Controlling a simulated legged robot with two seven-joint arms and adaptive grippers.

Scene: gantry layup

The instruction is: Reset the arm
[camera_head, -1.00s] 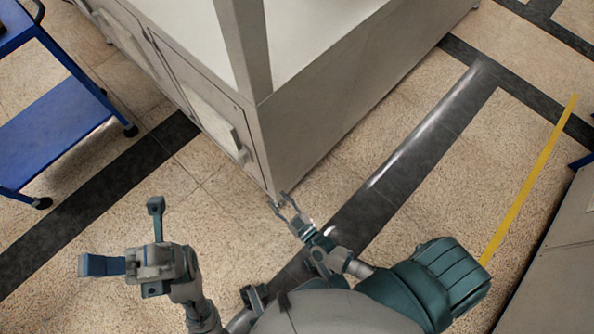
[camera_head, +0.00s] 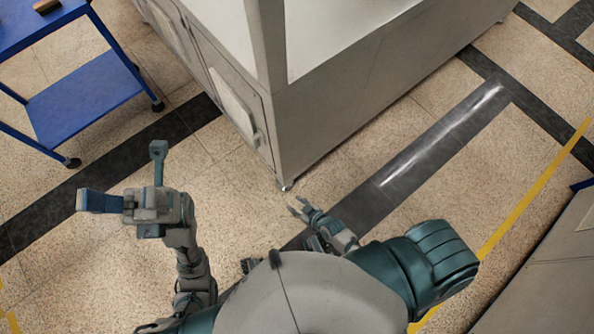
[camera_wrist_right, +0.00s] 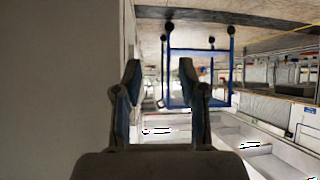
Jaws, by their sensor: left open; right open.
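My left gripper (camera_head: 128,178) is open and empty at the left of the head view, its two fingers spread wide above the speckled floor. My right gripper (camera_head: 298,207) is near the middle of the head view, close in front of the foot of the grey cabinet and apart from it as far as I can see. In the right wrist view its two fingers (camera_wrist_right: 160,88) stand apart with nothing between them.
A large grey cabinet (camera_head: 340,112) with a corner post stands ahead. A blue cart (camera_head: 82,104) is at upper left and also shows in the right wrist view (camera_wrist_right: 197,53). Another grey cabinet (camera_head: 550,270) stands at lower right. Open floor with dark strips and a yellow line lies between.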

